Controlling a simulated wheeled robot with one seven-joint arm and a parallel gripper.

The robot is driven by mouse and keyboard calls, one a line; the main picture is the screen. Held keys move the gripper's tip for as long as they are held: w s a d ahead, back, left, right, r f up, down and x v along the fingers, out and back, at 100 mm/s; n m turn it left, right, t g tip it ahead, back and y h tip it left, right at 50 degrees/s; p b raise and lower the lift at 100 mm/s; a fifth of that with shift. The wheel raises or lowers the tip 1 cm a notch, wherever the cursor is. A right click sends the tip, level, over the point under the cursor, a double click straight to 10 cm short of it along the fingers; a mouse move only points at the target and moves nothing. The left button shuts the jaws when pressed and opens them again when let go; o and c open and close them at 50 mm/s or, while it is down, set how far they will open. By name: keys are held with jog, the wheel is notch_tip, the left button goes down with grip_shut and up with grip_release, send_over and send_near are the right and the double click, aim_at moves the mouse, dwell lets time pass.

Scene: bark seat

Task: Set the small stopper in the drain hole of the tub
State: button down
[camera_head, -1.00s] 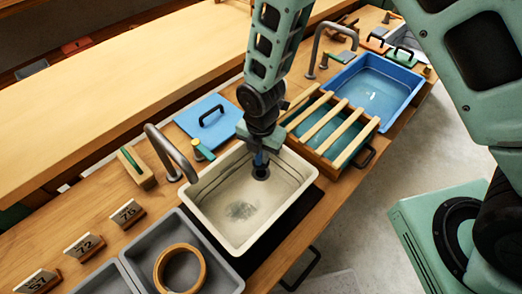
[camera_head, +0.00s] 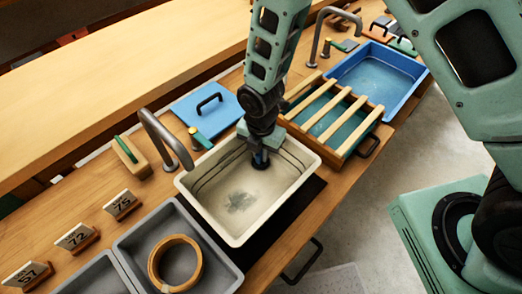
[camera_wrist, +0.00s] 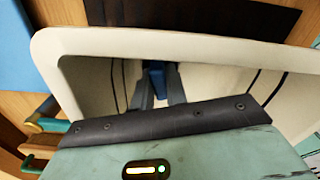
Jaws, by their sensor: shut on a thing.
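The cream tub (camera_head: 198,206) stands in the bench and also shows in the wrist view (camera_wrist: 90,40). My gripper (camera_head: 260,158) reaches down inside the tub, near its back right part. In the wrist view my gripper (camera_wrist: 158,84) is shut on a blue piece, which I take to be the small stopper (camera_wrist: 155,72). In the head view the stopper (camera_head: 260,163) is a small dark blue shape under my gripper. I cannot tell whether its bottom touches the tub floor. A dark mottled patch (camera_head: 240,201) lies on the tub floor. No drain hole shows clearly.
A curved grey tap (camera_head: 165,140) stands at the tub's left. A slatted wooden rack (camera_head: 335,115) covers the basin on the right, and a blue basin (camera_head: 375,75) lies beyond. A grey tray (camera_head: 215,265) holds a wooden ring (camera_head: 175,262). A blue lid (camera_head: 207,113) lies behind.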

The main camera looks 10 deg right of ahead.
jog(key=shift+f, duration=0.25)
dwell(0.5)
jog(key=c, duration=1)
grip_release()
jog(key=shift+r, duration=0.15)
jog(key=shift+r+p, duration=2.75)
jog(key=shift+r, duration=0.7)
